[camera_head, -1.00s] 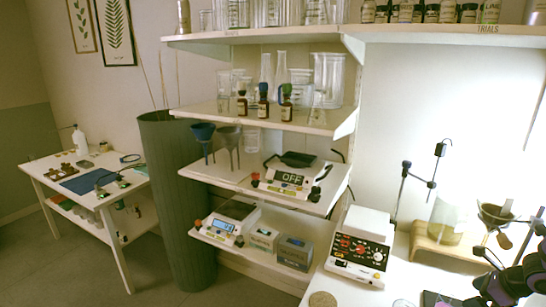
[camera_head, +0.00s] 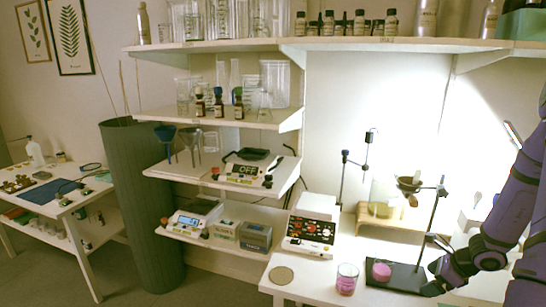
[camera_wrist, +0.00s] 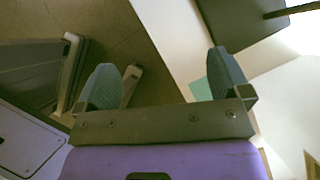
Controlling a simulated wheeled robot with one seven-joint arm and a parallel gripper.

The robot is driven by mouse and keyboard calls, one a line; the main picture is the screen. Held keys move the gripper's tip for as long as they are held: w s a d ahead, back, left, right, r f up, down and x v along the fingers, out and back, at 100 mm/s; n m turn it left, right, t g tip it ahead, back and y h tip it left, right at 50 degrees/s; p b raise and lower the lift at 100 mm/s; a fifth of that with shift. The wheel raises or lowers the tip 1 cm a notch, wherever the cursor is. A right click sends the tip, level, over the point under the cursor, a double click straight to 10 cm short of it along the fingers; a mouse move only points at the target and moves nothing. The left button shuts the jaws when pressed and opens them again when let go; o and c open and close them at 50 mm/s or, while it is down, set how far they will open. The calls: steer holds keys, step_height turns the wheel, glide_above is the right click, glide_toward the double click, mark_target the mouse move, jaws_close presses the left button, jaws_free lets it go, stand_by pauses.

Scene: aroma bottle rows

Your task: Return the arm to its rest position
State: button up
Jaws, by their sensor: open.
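My purple arm comes in from the right edge of the head view. My gripper (camera_head: 432,287) is low at the right, by the front of the white bench (camera_head: 315,290). In the wrist view my gripper (camera_wrist: 165,88) shows two blue-grey fingers wide apart, with nothing between them. Floor and the bench edge lie beyond the fingers. In the head view the fingertips are small and dark.
A glass with pink liquid (camera_head: 347,279) and a stand with a dark base (camera_head: 398,277) are close left of my gripper. A pink object (camera_head: 381,272) sits on that base. A control box (camera_head: 311,228) stands farther left. Several bottles stand on the shelf (camera_head: 215,118).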

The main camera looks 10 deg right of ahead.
steer(key=w+a+r+n+g, duration=0.1)
steer(key=w+a+r+n, duration=0.1)
steer(key=a+r+n, duration=0.8)
steer(key=w+a+r+n+g, duration=0.1)
steer(key=a+r+n, duration=0.55)
steer(key=r, duration=0.85)
steer(key=s+a+r+n+t+h, duration=0.1)
steer(key=s+a+r+n+h, duration=0.1)
steer(key=s+a+r+n, duration=0.4)
steer(key=s+a+r+n+h, duration=0.1)
steer(key=s+a+r+n, duration=0.5)
steer(key=s+r, duration=0.3)
steer(key=s, duration=0.3)
steer(key=shift+s+a+r+t+h, duration=0.15)
steer(key=shift+s+a+t+h, duration=0.1)
steer(key=shift+a+t+h, duration=0.15)
steer(key=shift+o, duration=0.5)
steer(key=shift+w, duration=0.1)
